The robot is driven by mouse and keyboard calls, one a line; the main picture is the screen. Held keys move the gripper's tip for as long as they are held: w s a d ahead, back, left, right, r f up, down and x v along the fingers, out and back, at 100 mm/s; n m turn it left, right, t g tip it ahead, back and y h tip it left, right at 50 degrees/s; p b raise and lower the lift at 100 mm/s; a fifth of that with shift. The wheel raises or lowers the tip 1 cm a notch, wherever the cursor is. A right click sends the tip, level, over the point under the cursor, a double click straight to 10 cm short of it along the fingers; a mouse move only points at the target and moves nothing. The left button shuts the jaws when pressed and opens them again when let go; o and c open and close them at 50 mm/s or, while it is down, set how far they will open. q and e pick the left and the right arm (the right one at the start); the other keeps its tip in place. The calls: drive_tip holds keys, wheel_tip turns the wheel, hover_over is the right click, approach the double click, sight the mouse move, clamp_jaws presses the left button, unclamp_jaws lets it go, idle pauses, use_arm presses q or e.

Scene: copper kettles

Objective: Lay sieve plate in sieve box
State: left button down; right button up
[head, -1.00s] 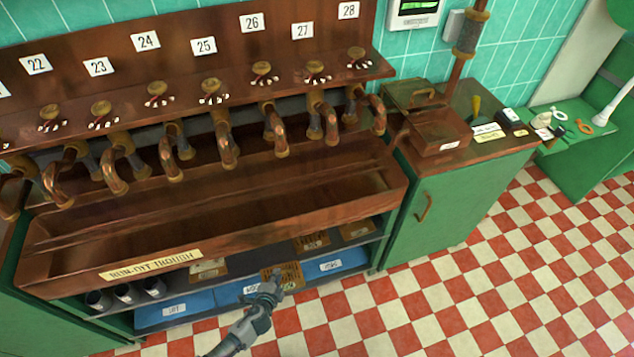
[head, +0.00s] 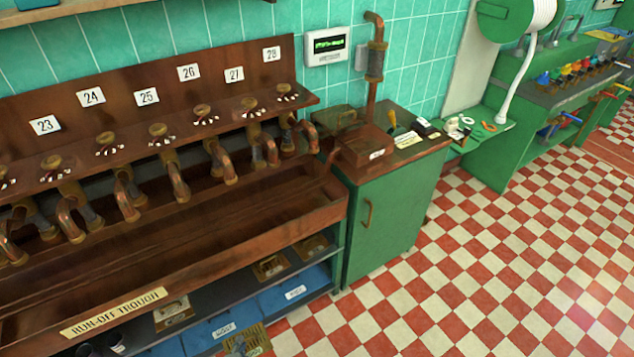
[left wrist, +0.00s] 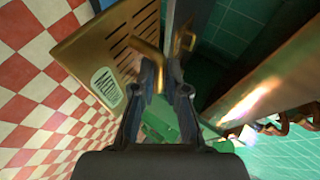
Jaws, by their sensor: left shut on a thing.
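The sieve plate (head: 256,340) is a brass-coloured plate with rows of slots, low at the bottom edge of the head view. In the left wrist view the sieve plate (left wrist: 88,42) shows its slots, a white label and a bent brass handle (left wrist: 147,50). My left gripper (left wrist: 160,72) is shut on that handle. In the head view my left gripper (head: 237,347) is partly cut off by the frame. A copper box (head: 367,150) with a small label, apparently the sieve box, stands on the green cabinet, away from the plate. My right gripper is out of view.
The run-off trough (head: 200,255) lies under a row of copper spouts. Similar plates (head: 270,267) and blue trays (head: 293,293) sit on the shelves below it. The green cabinet (head: 388,215) has small items on top. The checkered floor (head: 440,290) is clear.

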use_arm(q)
drive_tip(key=shift+s+r, duration=0.1)
drive_tip(key=shift+s, duration=0.25)
drive_tip(key=shift+w+r, duration=0.15)
drive_tip(key=shift+r, duration=0.65)
drive_tip(key=shift+y, duration=0.3)
drive_tip(key=r, duration=0.2)
drive_tip(key=w+r+p, duration=0.1)
drive_tip(key=w+r, duration=0.1)
drive_tip(key=r, duration=0.1)
drive_tip(key=shift+w+d+r, duration=0.25)
drive_tip(key=shift+r, duration=0.1)
drive_tip(key=s+d+r+p, duration=0.1)
drive_tip(key=d+r+p, duration=0.1)
drive_tip(key=r, duration=1.2)
drive_tip(key=s+d+r+m+h+p, duration=0.1)
drive_tip(key=d+r+p, duration=0.2)
drive_tip(key=r, duration=1.2)
drive_tip(key=shift+s+r+p, duration=0.3)
drive_tip(key=shift+s+p, duration=0.05)
drive_tip(key=shift+p, duration=0.55)
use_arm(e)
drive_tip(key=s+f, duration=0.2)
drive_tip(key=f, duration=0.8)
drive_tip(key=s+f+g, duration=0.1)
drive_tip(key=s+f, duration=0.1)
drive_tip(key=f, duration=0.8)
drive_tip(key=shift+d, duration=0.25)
